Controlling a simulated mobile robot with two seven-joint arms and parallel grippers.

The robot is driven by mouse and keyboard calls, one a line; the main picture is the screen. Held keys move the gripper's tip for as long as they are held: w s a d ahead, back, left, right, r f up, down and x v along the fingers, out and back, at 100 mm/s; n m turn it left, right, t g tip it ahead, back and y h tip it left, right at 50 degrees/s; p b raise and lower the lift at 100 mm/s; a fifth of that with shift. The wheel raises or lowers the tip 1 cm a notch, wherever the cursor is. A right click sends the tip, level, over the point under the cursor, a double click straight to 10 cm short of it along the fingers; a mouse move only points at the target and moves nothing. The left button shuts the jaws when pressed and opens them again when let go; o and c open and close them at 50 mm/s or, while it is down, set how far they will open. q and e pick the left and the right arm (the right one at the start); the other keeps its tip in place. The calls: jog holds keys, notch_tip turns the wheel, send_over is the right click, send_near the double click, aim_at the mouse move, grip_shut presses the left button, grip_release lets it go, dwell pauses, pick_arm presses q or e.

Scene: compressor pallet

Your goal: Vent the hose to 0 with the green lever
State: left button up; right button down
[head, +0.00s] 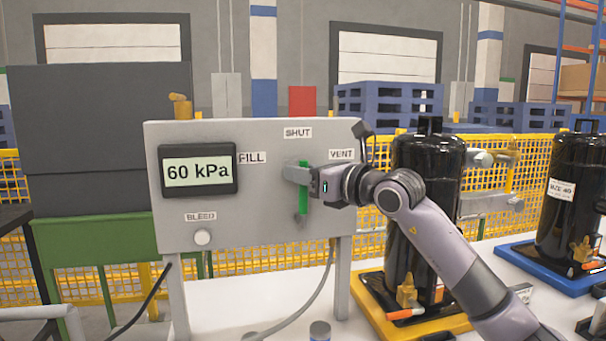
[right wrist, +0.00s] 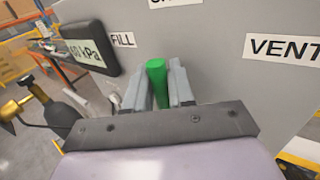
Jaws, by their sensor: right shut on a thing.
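The green lever (head: 303,190) stands upright on the grey panel (head: 270,225), below the SHUT label (head: 298,133) and between the FILL label (head: 252,157) and the VENT label (head: 341,155). The gauge display (head: 198,170) reads 60 kPa. My right gripper (head: 298,175) is shut on the lever, coming from the right. In the right wrist view the lever's rounded green end (right wrist: 156,72) shows between the two grey fingers. The lever's pivot is partly hidden. My left gripper is not in view.
A BLEED button (head: 203,237) sits low on the panel. A grey hose (head: 318,295) hangs below it. A black tank (head: 425,180) on a yellow base stands right of the panel, close to my right arm. Another black tank (head: 572,215) is farther right.

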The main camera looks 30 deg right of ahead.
jog(key=s+d+f+m+t+h+b, duration=0.2)
jog(key=d+f+m+t+b, duration=0.1)
jog(key=d+m, duration=0.4)
jog(key=shift+d+f+m+t+b, duration=0.25)
jog(key=shift+m+t+b, duration=0.55)
jog(key=shift+m+t, duration=0.85)
jog(key=shift+f+m+g, duration=0.1)
jog(key=shift+m+g, duration=0.15)
jog(key=shift+m, duration=0.1)
jog(key=c, duration=1.1)
grip_release()
